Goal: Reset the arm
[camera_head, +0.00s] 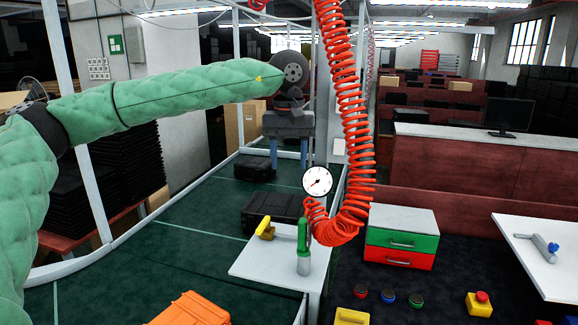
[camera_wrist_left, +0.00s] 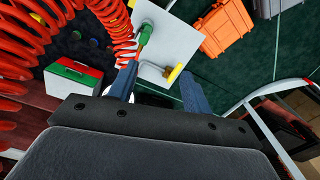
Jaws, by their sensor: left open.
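My left arm, in a green padded sleeve, reaches in from the left across the upper head view. My right arm and gripper are in neither view.
The red coiled hose (camera_head: 351,110) hangs right of the gripper, beside a round gauge (camera_head: 317,181). A green-handled tool (camera_head: 303,243) and a yellow-handled tool (camera_head: 265,228) are on the white table.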

